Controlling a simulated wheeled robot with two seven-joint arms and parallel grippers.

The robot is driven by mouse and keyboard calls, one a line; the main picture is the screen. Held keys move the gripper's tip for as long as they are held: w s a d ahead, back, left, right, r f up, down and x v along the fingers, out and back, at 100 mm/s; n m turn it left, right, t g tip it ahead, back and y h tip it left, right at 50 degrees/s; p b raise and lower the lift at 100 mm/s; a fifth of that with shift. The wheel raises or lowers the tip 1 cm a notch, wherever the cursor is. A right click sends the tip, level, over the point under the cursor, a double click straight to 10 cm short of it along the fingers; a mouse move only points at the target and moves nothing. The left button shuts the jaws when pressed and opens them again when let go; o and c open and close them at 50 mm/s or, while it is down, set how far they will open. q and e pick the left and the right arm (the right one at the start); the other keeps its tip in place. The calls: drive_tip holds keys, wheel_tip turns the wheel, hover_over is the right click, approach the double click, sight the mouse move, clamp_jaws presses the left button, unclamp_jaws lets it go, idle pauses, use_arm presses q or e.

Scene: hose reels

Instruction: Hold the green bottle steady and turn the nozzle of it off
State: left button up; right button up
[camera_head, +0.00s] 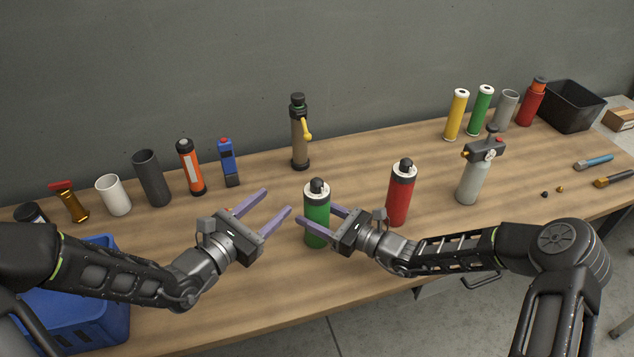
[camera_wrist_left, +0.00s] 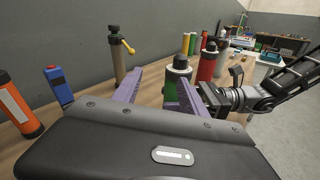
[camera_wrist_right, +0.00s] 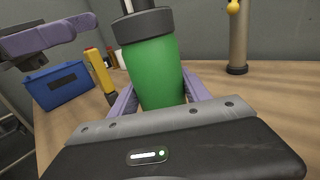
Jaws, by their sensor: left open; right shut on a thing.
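The green bottle (camera_head: 317,228) stands upright on the table, with a white collar and a black nozzle (camera_head: 318,187) on top. My right gripper (camera_head: 318,216) is shut on its body from the right; in the right wrist view the green body (camera_wrist_right: 155,72) sits between the purple fingers. My left gripper (camera_head: 277,206) is open and empty to the left of the bottle, its fingers pointing toward it and apart from it. In the left wrist view the bottle's dark top (camera_wrist_left: 180,63) shows beyond the right-hand finger. The nozzle's setting cannot be told.
A red bottle (camera_head: 401,195) stands close right of the green one, near my right gripper. A grey bottle (camera_head: 470,180) is farther right. A brown bottle with a yellow handle (camera_head: 300,140) stands behind. A blue bin (camera_head: 85,310) is at front left.

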sight(313, 187)
use_arm(q)
drive_tip(key=s+d, duration=0.1)
drive_tip(key=s+d+n+h, duration=0.1)
drive_tip(key=shift+s+d+r+n, duration=0.2)
drive_tip(key=shift+s+d+n, duration=0.1)
drive_tip(key=shift+s+d, duration=0.1)
drive_tip(key=shift+w, duration=0.1)
drive_tip(key=x, duration=1.2)
drive_tip(key=shift+r, duration=0.15)
drive_tip(key=shift+c, duration=0.2)
clamp_jaws()
